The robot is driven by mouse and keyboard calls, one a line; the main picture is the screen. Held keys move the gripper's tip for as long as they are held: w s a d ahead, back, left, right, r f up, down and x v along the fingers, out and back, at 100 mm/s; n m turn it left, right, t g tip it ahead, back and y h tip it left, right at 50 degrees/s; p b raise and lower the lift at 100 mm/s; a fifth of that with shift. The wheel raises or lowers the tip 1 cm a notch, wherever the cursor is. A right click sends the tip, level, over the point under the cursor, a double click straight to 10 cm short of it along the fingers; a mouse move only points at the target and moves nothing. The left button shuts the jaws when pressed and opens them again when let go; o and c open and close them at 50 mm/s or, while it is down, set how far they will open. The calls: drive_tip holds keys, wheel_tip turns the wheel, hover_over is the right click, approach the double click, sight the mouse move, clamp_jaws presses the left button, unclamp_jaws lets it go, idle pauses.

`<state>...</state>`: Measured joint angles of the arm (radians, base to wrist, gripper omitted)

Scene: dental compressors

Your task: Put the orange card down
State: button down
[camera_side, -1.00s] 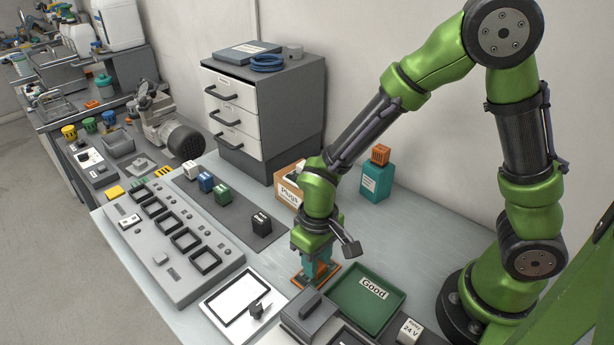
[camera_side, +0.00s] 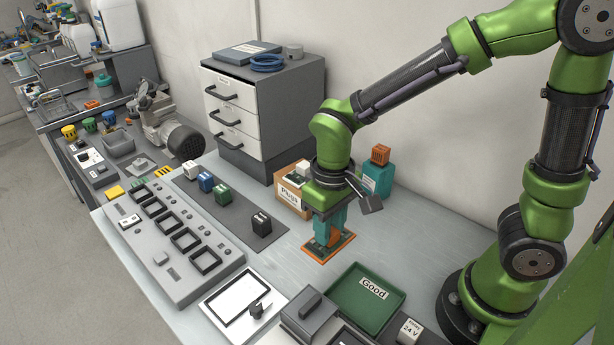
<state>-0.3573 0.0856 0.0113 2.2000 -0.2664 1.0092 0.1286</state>
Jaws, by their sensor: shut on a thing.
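The orange card (camera_side: 315,253) is a flat board with an orange edge and a dark green face. My gripper (camera_side: 328,240) points down with its teal fingers shut on an orange part in the middle of the card. The card lies about level over the bare pale bench (camera_side: 285,268), behind the green tray marked Good (camera_side: 342,297). I cannot tell whether its underside touches the bench. My fingers hide part of its middle.
The Plugs box (camera_side: 291,196) stands close behind my gripper, with a teal container (camera_side: 378,180) behind right. A grey panel with several square frames (camera_side: 175,240) and a dark mat with small blocks (camera_side: 235,215) lie to the left. Bare bench surrounds the card.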

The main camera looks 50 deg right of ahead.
drive_tip(key=s+d+f, duration=0.2)
drive_tip(key=s, duration=0.1)
drive_tip(key=s+d+f, duration=0.1)
drive_tip(key=s+f, duration=0.1)
drive_tip(key=shift+d, duration=0.1)
drive_tip(key=w+a, duration=0.1)
drive_tip(key=w, duration=0.4)
drive_tip(key=w+a+f, duration=0.1)
drive_tip(key=w+a, duration=0.1)
drive_tip(key=w, duration=0.2)
drive_tip(key=w+a, duration=0.2)
drive_tip(key=w, duration=0.3)
drive_tip(key=shift+w+f, duration=0.2)
drive_tip(key=shift+w, duration=0.1)
drive_tip(key=shift+w+f, duration=0.15)
drive_tip(key=shift+f, duration=1.65)
drive_tip(key=c, duration=0.8)
unclamp_jaws()
drive_tip(key=shift+f, duration=0.15)
